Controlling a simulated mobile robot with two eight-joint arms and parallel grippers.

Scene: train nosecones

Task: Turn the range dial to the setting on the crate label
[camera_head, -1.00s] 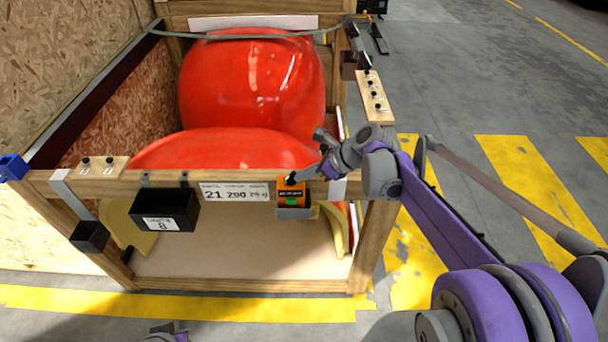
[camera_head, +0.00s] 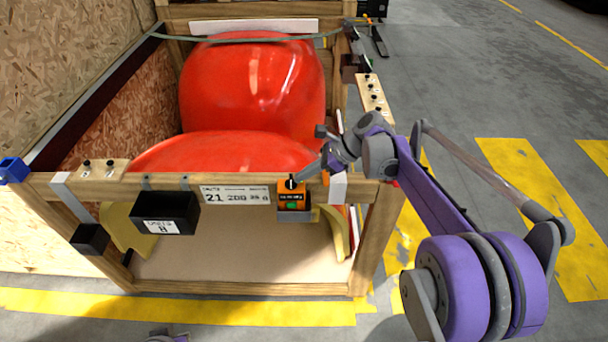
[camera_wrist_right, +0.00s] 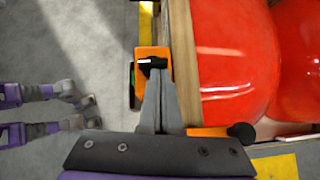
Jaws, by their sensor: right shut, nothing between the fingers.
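The orange range device (camera_head: 297,189) hangs on the crate's front beam, with a black dial knob (camera_head: 291,183) on top and a green spot on its face. Its setting is too small to read. The white crate label (camera_head: 235,195) left of it shows "21 200" and blurred characters. My right gripper (camera_head: 301,178) is shut and empty, with its tips beside the knob. In the right wrist view the closed tips (camera_wrist_right: 155,76) are right at the black knob (camera_wrist_right: 152,63); touching or not, I cannot tell. A purple-grey part of mine (camera_head: 166,336) barely shows at the bottom edge.
The wooden crate (camera_head: 250,285) holds large red nosecones (camera_head: 250,85). A black bin (camera_head: 165,212) marked 8 hangs left of the label. A small black box (camera_head: 90,238) hangs further left. Open grey floor (camera_head: 465,75) lies to the right.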

